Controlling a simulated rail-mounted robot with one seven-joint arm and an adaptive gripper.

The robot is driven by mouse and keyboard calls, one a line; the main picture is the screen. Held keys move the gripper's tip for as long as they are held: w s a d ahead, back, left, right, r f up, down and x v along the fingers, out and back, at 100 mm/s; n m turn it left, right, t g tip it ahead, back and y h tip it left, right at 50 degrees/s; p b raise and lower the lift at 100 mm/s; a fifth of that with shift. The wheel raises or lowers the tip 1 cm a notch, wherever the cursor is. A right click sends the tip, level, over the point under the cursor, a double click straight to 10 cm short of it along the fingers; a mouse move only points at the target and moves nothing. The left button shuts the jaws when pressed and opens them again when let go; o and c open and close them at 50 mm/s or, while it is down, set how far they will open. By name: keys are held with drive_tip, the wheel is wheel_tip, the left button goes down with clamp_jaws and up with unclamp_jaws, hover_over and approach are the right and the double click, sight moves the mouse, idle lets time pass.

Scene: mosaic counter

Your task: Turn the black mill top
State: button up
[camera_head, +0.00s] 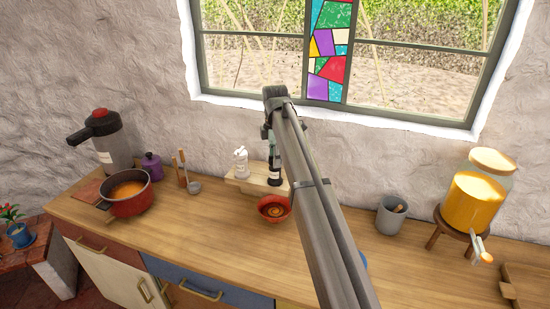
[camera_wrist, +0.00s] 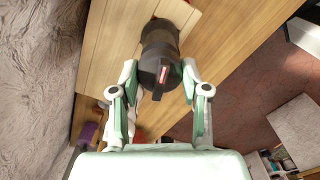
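The black mill (camera_wrist: 160,58) stands upright. In the wrist view I look down on its dark round top, which has a small pale reddish mark. My gripper (camera_wrist: 160,72) points down at it, one pale green and white finger on each side of the top. Hardly any gap shows at either side, and I cannot tell whether the fingers touch it. In the head view my gripper (camera_head: 271,146) is above the mill (camera_head: 274,176), and my arm hides part of both.
A white mill (camera_head: 241,162) stands left on the wooden stand (camera_head: 246,184). A red bowl (camera_head: 274,208) is just in front. A grey cup (camera_head: 390,215) and juice dispenser (camera_head: 474,203) are right. The wall is close behind.

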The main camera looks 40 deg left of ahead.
drive_tip(key=shift+m, duration=0.4)
idle(0.5)
drive_tip(key=m+b, duration=0.1)
drive_tip(key=m, duration=0.3)
drive_tip(key=shift+m, duration=0.3)
drive_tip(key=m, duration=0.4)
drive_tip(key=shift+m+b, duration=0.3)
drive_tip(key=m, duration=0.5)
drive_tip(key=m+b, duration=0.1)
drive_tip(key=m, duration=0.4)
drive_tip(key=shift+m, duration=0.3)
drive_tip(key=o, duration=1.2)
drive_tip(key=shift+c, duration=0.2)
